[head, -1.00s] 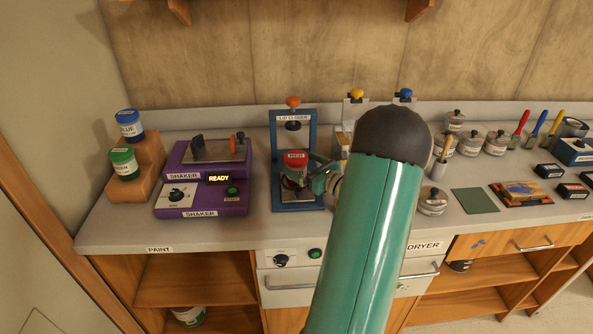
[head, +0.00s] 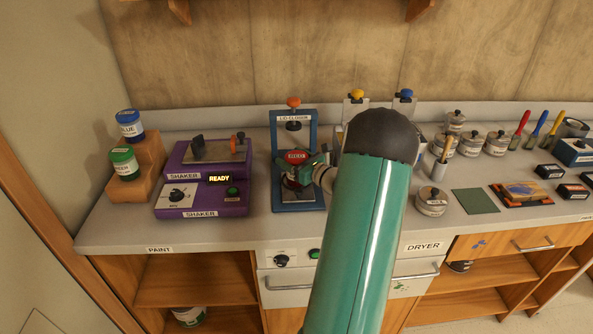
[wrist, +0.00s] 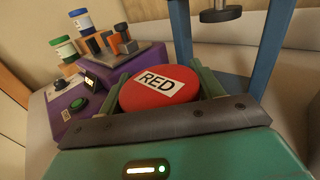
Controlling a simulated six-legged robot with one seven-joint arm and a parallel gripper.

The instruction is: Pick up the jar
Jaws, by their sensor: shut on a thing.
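The jar has a red lid labelled RED (head: 296,157). It is at the blue lid closer stand (head: 318,160), below the press head. The lid also shows close up in the wrist view (wrist: 160,88), where it hides the jar's body. My gripper (head: 298,172) is shut on the jar, with one green finger on each side of it in the wrist view (wrist: 163,90). I cannot tell whether the jar's bottom touches the stand's base.
A purple shaker (head: 205,180) reading READY stands to the left. Blue (head: 130,125) and green (head: 124,162) lidded jars sit on a wooden step beyond it. Several metal tins stand to the right, near a green mat (head: 474,201).

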